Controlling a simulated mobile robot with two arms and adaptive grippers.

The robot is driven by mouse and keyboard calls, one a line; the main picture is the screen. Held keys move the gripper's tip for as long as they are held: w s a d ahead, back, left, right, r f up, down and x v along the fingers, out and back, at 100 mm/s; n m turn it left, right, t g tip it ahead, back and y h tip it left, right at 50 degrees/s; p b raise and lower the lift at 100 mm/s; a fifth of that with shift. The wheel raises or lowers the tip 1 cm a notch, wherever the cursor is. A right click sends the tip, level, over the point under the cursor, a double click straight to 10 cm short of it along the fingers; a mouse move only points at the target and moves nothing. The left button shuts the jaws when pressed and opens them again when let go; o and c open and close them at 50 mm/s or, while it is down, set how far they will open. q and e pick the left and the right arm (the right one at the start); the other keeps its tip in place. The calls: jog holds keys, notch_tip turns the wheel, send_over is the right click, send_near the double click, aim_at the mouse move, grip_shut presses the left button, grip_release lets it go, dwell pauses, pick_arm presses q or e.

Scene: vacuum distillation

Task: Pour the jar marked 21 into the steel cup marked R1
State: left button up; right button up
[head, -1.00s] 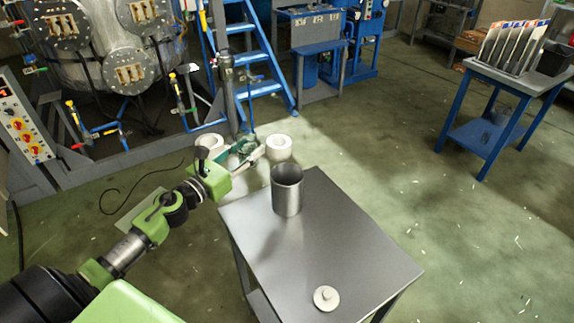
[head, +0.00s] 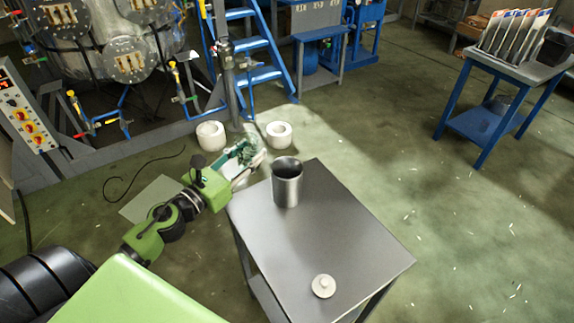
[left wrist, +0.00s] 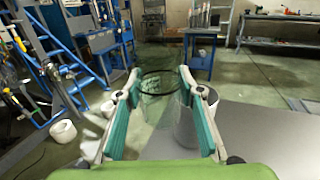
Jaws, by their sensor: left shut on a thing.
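The steel cup (head: 287,187), an open grey cylinder, stands upright on the far part of the metal table. It also shows in the left wrist view (left wrist: 187,128), just right of the jar. The jar (left wrist: 158,108) is clear glass with a dark rim ring, hard to make out. My left gripper (left wrist: 160,84) is shut on the jar, with green pads on both sides. In the head view my left gripper (head: 250,160) is left of the cup, near the table's far left corner. No 21 or R1 mark is readable. My right gripper is out of view.
A pale round lid with a knob (head: 323,286) lies on the near part of the metal table (head: 330,225). The rest of its top is bare. A blue stair (head: 262,75) and a side table (head: 490,123) stand farther off.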

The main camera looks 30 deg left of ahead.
pick_arm(q)
jog(key=s+d+r, duration=0.1)
jog(key=s+d, duration=0.3)
jog(key=s, duration=0.2)
jog(key=shift+s+d, duration=0.3)
jog(key=shift+s, duration=0.1)
jog(key=s+d+y, duration=0.1)
jog(key=s+d, duration=0.3)
jog(key=d, duration=0.2)
jog(key=s+d+r+n+y, duration=0.1)
jog(key=s+d, duration=0.3)
jog(key=d, duration=0.2)
jog(key=shift+s+d+r+n+y, duration=0.15)
jog(key=shift+d+n+y, duration=0.15)
jog(key=shift+d, duration=0.05)
